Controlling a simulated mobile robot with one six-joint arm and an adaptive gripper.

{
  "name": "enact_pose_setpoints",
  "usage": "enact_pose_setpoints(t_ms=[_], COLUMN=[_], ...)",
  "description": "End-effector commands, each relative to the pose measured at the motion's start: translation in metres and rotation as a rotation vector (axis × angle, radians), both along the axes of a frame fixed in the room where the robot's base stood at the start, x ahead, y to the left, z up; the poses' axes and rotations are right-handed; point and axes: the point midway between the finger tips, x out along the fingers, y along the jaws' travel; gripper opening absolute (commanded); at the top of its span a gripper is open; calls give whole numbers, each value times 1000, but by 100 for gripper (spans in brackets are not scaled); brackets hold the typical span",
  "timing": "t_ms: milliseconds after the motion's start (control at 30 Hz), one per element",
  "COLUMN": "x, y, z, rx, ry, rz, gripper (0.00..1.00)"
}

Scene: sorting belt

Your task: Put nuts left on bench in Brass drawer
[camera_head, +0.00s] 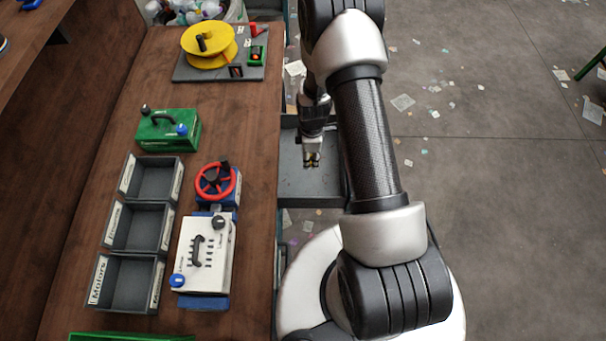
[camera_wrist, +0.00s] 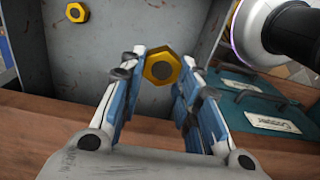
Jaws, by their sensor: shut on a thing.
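My gripper (camera_head: 311,158) hangs over an open grey drawer (camera_head: 308,186) beside the bench's right edge. In the wrist view my gripper (camera_wrist: 166,74) is shut on a brass-coloured hex nut (camera_wrist: 161,66) with a dark centre, held between the fingertips over the drawer. A second brass-coloured nut (camera_wrist: 77,12) lies inside the drawer, apart from the fingers. The drawer's grey floor (camera_wrist: 120,25) shows around both nuts. I cannot read this drawer's label. I see no loose nuts on the bench (camera_head: 255,120) in the head view; part of it is out of frame.
A teal drawer front (camera_wrist: 245,98) with a handle and label is beside the open drawer. The bench holds grey bins (camera_head: 138,227), a white box (camera_head: 205,250), a red wheel (camera_head: 216,181), a green box (camera_head: 167,130) and a yellow reel (camera_head: 208,45).

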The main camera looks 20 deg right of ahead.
Motion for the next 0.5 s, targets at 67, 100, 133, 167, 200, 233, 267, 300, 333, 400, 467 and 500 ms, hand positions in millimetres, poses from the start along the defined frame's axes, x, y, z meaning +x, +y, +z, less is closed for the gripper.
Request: enact_pose_setpoints(t_ms=[67,100,133,167,200,233,267,300,333,400,467,500], x=[-1,-1,-1,-2,-1,-1,-1,-1,-1,0,0,0], y=[0,0,1,1,1,1,1,1,1,1,0,0], z=[-28,-39,-47,-55,-66,-73,-81,-89,-96,-106,-112,-115], rx=[1,0,1,1,1,1,1,1,1,0,0,1], ry=[4,3,4,4,3,3,3,2,3,1,0,0], rz=[-1,-1,-1,-1,-1,-1,-1,-1,-2,-2,-2,-2], gripper=[4,4,4,4,4,4,4,4,4,4,4,4])
